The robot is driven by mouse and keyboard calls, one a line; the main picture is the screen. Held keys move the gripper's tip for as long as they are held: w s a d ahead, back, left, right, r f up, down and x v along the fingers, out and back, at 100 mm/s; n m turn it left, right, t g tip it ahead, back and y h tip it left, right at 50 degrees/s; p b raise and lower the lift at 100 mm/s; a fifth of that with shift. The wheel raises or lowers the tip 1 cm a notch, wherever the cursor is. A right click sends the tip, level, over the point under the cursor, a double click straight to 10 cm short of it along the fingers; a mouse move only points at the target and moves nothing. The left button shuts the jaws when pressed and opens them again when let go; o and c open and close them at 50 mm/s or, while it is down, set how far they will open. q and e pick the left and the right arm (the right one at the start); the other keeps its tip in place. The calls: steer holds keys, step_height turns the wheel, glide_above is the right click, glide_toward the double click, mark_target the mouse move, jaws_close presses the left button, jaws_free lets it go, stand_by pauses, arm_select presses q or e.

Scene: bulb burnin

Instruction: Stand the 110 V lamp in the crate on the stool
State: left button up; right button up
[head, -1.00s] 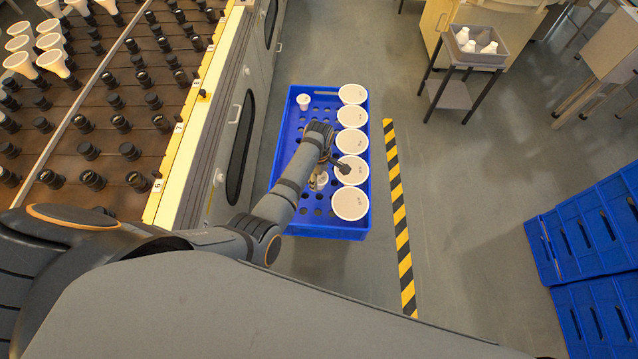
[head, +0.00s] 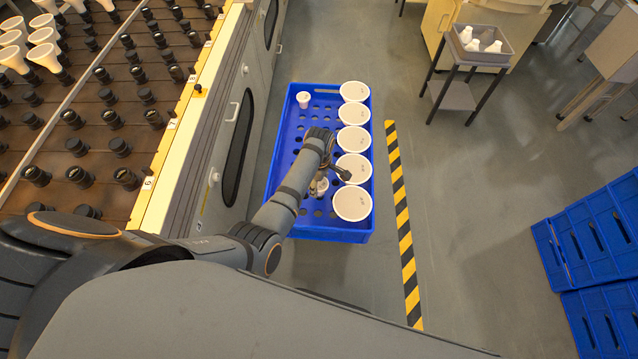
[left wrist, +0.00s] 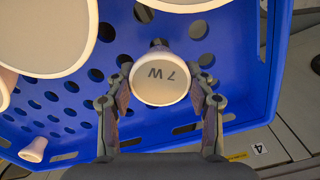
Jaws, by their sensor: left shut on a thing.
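My left gripper (head: 330,179) is over the lower part of a blue perforated crate (head: 285,200). It is shut on a small white lamp (left wrist: 160,76), whose face seems to read 7 W, between its two fingers. The lamp's side shows in the head view (head: 319,187); I cannot tell whether its base is seated in a hole. Several large white lamps (head: 354,115) stand along the crate's right side. Another small lamp (head: 303,99) stands at its far left. I cannot read 110 V on any lamp. My right gripper is not in view.
A grey tray (head: 509,50) with several white lamps sits on a dark-legged stool (head: 453,94) at upper right. A socket bench (head: 90,120) stands left of the blue crate. Stacked blue crates (head: 590,240) stand at right.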

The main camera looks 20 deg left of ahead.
arm_select(q)
steer(key=shift+f, duration=0.2)
steer(key=shift+f+b, duration=1.25)
steer(key=shift+f, duration=0.5)
steer(key=o, duration=1.2)
steer(key=shift+o, duration=0.2)
steer(key=shift+r, duration=0.35)
step_height(320, 180, up, 12)
steer(key=shift+f, duration=0.25)
